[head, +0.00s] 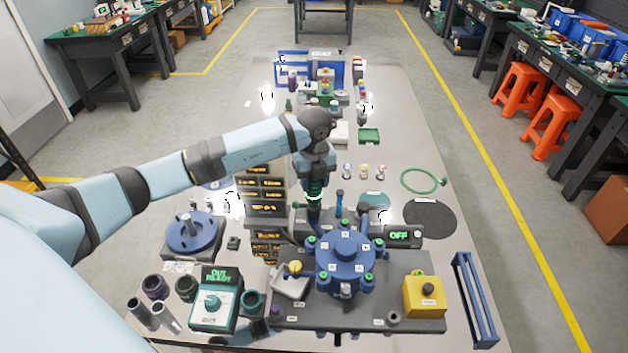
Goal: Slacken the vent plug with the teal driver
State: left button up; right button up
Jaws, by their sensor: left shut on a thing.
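My left gripper (314,190) comes down from above, behind the blue round housing (345,262), and is shut on a slim tool. A green-teal band and a dark lower part (313,215) of it show below the wrist; this appears to be the teal driver, partly hidden by the gripper. The housing stands on a dark grey plate (400,272), with several green-ringed fittings around its rim. I cannot tell which fitting is the vent plug. The held tool looks apart from the housing's top. My right gripper is out of view.
A yellow box (424,297) sits right of the housing, near an "OFF" display (402,236). A blue rack (474,300) lies at the right edge. Dark bins (265,188) stand left of the gripper.

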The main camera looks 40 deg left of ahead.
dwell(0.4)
pick_arm(q)
jog(key=shift+r+p, duration=2.25)
jog(key=shift+r, duration=1.35)
